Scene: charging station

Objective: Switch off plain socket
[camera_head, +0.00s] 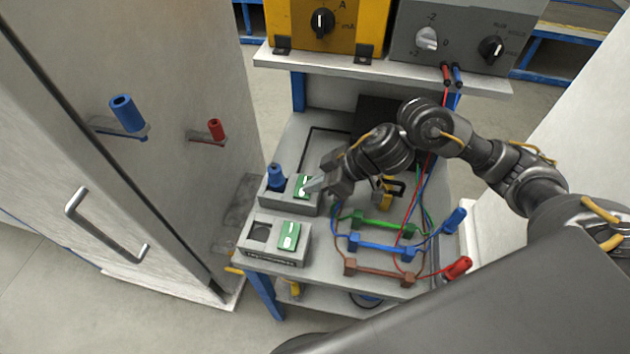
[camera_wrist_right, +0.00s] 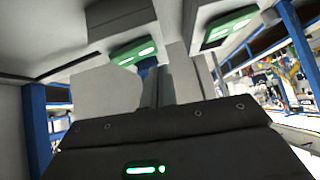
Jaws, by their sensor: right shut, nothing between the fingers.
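Two grey socket boxes stand on the left side of the cart's top. The rear socket (camera_head: 283,206) shows no lettering; it holds a blue plug (camera_head: 276,178) and has a green rocker switch (camera_head: 302,183). The front socket (camera_head: 270,252) has lettering on its front, an empty round outlet and a green switch (camera_head: 289,236). My right gripper (camera_head: 313,186) is shut and empty, its tips at the rear socket's switch; contact is unclear. In the wrist view the fingers (camera_wrist_right: 175,85) show below one green switch (camera_wrist_right: 135,52), with another green switch (camera_wrist_right: 231,28) at right. My left gripper is out of view.
Green, blue (camera_head: 380,246) and brown cable bars with loose wires lie right of the sockets. A yellow device (camera_head: 325,22) and a grey device (camera_head: 450,38) stand on the upper shelf (camera_head: 380,72). A tall cabinet (camera_head: 150,190) with blue and red plugs stands left.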

